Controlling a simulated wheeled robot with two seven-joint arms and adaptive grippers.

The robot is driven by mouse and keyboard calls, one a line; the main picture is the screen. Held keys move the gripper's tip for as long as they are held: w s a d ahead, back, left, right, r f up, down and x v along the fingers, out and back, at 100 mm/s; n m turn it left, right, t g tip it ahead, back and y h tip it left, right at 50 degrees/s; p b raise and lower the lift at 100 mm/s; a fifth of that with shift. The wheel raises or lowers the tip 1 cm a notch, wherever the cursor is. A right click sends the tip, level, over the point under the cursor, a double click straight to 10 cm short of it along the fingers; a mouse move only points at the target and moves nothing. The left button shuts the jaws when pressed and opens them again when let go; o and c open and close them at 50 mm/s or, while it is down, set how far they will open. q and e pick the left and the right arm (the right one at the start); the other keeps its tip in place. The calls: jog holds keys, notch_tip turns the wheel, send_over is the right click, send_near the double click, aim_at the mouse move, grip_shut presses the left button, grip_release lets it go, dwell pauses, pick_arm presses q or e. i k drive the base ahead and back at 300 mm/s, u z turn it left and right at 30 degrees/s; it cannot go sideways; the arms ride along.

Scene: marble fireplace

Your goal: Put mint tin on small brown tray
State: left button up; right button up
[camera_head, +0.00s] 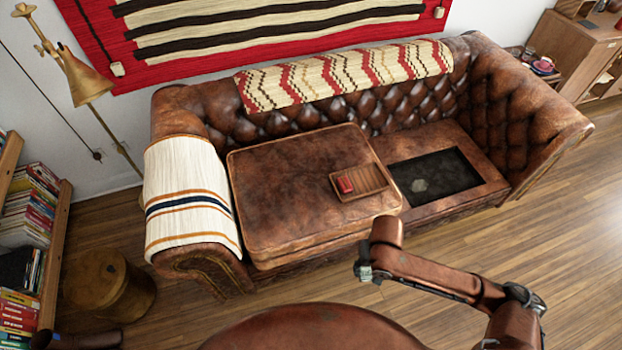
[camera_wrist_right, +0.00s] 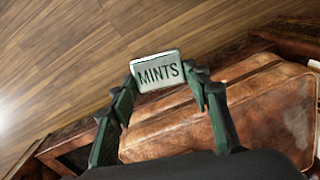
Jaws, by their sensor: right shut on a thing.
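The mint tin (camera_wrist_right: 157,72) is a pale rectangular tin lettered MINTS. My right gripper (camera_wrist_right: 163,82) is shut on it, with a green finger on each side. In the head view my right gripper (camera_head: 364,272) hangs in front of the sofa, nearer to me than the seat cushion. The tin is too small there to make out clearly. The small brown tray (camera_head: 372,177) lies on the sofa's raised seat cushion, beyond the gripper, with a red object (camera_head: 345,185) at its left end. A dark arm end at the lower left looks like my left gripper (camera_head: 42,340); its fingers are unclear.
The brown leather sofa (camera_head: 215,97) has a raised seat cushion (camera_head: 285,170). To the right of the cushion is a dark recessed panel (camera_head: 455,165) with a grey object on it. A round wooden stool (camera_head: 110,285) stands left. The wood floor at right is clear.

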aim_at(356, 184)
jog(key=u, duration=0.3)
jog(key=i, duration=1)
